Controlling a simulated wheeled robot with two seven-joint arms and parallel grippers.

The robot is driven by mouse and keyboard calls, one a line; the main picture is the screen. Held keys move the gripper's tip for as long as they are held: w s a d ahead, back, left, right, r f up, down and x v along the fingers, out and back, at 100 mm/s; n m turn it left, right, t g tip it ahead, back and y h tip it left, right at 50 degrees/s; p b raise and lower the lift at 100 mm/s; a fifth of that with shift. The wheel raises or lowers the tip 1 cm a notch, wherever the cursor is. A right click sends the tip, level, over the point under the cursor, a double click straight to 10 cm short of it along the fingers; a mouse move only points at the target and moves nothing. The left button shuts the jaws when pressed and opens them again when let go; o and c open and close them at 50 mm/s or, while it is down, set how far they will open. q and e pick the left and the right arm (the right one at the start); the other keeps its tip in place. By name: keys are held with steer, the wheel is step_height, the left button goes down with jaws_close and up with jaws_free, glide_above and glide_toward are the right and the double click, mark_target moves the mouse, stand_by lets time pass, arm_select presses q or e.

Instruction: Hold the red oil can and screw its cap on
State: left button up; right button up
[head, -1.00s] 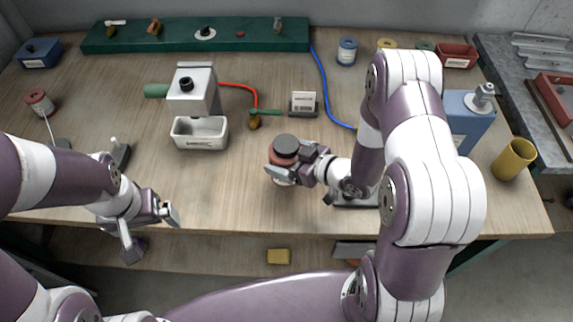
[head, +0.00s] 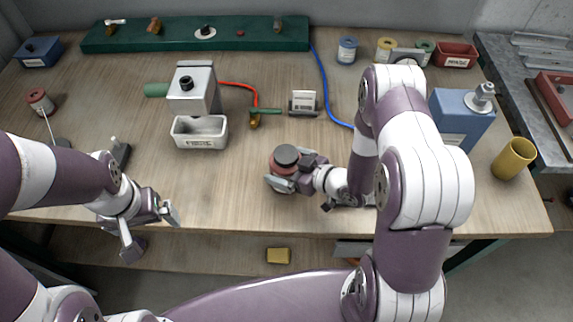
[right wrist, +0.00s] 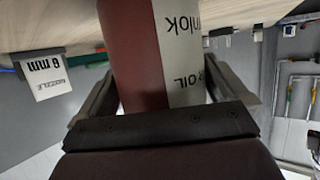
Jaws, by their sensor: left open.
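The red oil can (head: 285,167) stands upright near the middle front of the bench, with a dark round cap-like top (head: 287,155). In the right wrist view its red side and pale label with "OIL" (right wrist: 182,70) fill the space between the fingers. My right gripper (head: 284,184) is shut around the can's body from the right; its top is out of the wrist view. I cannot tell whether the dark top is a separate cap or how tightly it sits. My left gripper (head: 152,232) is open and empty, at the bench's front edge, left of the can.
A grey dispenser with a white tray (head: 200,131) stands behind, left of the can. A small nozzle card holder (head: 304,103) is behind the can. A blue canister (head: 460,118) and yellow cup (head: 514,158) stand at right. The bench between left gripper and can is clear.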

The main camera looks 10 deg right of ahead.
steer(key=shift+r, duration=0.1)
steer(key=shift+s+d+r, duration=0.1)
steer(key=shift+s+r, duration=0.05)
steer(key=v, duration=1.1)
steer(key=shift+s+d+r+b, duration=0.15)
steer(key=shift+s+b, duration=0.1)
steer(key=shift+b, duration=0.05)
steer(key=shift+w, duration=0.1)
steer(key=w+d+r+m+g+h, duration=0.1)
steer(key=w+d+m+g+h, duration=0.3)
steer(key=h, duration=0.4)
steer(key=s+a+r+m+g, duration=0.3)
steer(key=s+a+r+g, duration=0.2)
steer(key=s, duration=0.4)
steer(key=shift+s+a+r+m+h, duration=0.2)
steer(key=shift+s+r+m+h, duration=0.2)
steer(key=shift+r, duration=0.25)
